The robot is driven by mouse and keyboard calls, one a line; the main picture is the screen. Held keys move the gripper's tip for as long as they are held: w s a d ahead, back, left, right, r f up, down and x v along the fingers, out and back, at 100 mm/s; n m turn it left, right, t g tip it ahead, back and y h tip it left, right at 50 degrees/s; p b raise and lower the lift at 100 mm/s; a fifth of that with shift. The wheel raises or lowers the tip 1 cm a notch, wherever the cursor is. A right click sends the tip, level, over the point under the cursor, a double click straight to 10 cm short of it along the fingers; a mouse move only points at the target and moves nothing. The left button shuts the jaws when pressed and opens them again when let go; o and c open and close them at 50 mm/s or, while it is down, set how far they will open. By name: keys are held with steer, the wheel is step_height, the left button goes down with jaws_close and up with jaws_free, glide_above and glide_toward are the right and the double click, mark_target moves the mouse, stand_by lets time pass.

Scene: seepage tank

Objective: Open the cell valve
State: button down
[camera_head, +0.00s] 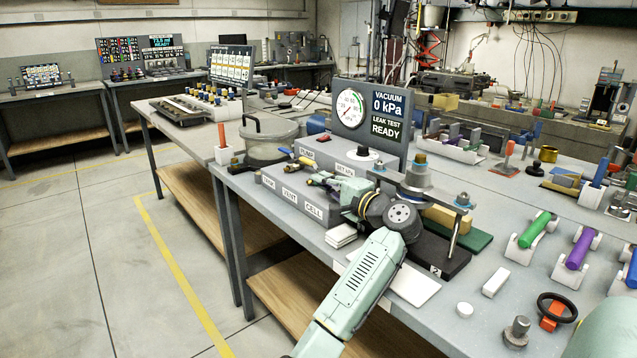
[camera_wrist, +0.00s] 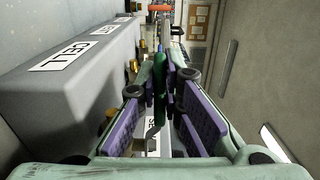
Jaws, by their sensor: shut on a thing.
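The grey valve block (camera_head: 290,205) stands on the bench, with VENT and CELL labels on its front. In the wrist view the block (camera_wrist: 75,95) fills the left side, with the CELL label (camera_wrist: 62,56) nearest. My gripper (camera_head: 345,192) is at the block's CELL end. In the wrist view my gripper (camera_wrist: 168,88) is shut on a narrow green lever, the cell valve handle (camera_wrist: 159,72), between its purple pads. Brass fittings (camera_wrist: 133,68) sit along the block beside the fingers. In the head view my gripper hides the cell valve; how far its lever is turned cannot be told.
Behind the block, a panel (camera_head: 368,112) has a dial and reads vacuum 0 kPa, leak test ready. A clamped cell stand (camera_head: 417,180) is close to the right of my wrist. White plates (camera_head: 341,236) lie in front.

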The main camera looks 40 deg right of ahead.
steer(key=shift+f, duration=0.15)
steer(key=c, duration=1.7)
jaws_free()
steer(key=shift+r, duration=0.25)
